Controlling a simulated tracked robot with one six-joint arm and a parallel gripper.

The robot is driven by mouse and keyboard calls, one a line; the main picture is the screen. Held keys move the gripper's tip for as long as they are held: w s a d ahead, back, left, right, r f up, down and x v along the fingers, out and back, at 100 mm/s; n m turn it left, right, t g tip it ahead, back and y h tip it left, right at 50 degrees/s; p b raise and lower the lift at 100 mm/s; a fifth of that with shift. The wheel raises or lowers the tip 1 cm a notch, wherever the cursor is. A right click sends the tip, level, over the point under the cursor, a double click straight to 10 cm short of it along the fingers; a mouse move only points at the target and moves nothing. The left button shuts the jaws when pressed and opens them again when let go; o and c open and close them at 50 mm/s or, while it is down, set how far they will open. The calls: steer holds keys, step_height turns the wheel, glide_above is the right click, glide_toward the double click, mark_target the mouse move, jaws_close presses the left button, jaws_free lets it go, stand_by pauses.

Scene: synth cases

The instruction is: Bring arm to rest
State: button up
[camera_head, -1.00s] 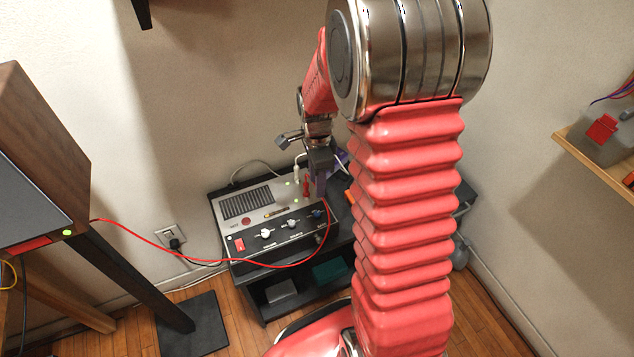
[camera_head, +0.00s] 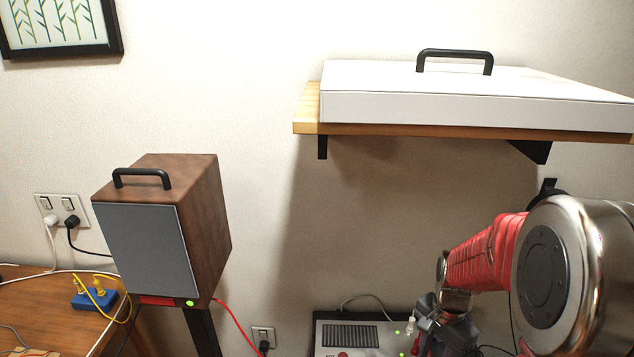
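My red arm with its polished round joint comes in at the lower right of the head view. My gripper (camera_head: 440,325) is at the bottom, right of centre, pointing down in front of the right part of the grey panel device (camera_head: 345,337). Its fingers are small, dark and partly cut off by the frame's lower edge, so I cannot tell whether they are open or shut, or whether they hold anything.
A wooden shelf (camera_head: 310,108) with a white handled case (camera_head: 420,108) is on the wall above my arm. A brown speaker box (camera_head: 150,245) stands at left. A blue block (camera_head: 92,300) with yellow leads lies on the wooden table (camera_head: 40,318). A red cable (camera_head: 237,322) runs downward.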

steer(key=s+a+r+n+t, duration=0.3)
steer(key=s+a+r+n, duration=0.2)
steer(key=r, duration=0.5)
steer(key=s+a+r+n+t, duration=0.3)
steer(key=s+a+r+n, duration=0.2)
steer(key=r, duration=0.6)
steer(key=s+n, duration=0.2)
steer(key=s, duration=0.1)
steer(key=shift+s+a, duration=0.2)
steer(key=shift+c, duration=0.5)
stand_by(0.9)
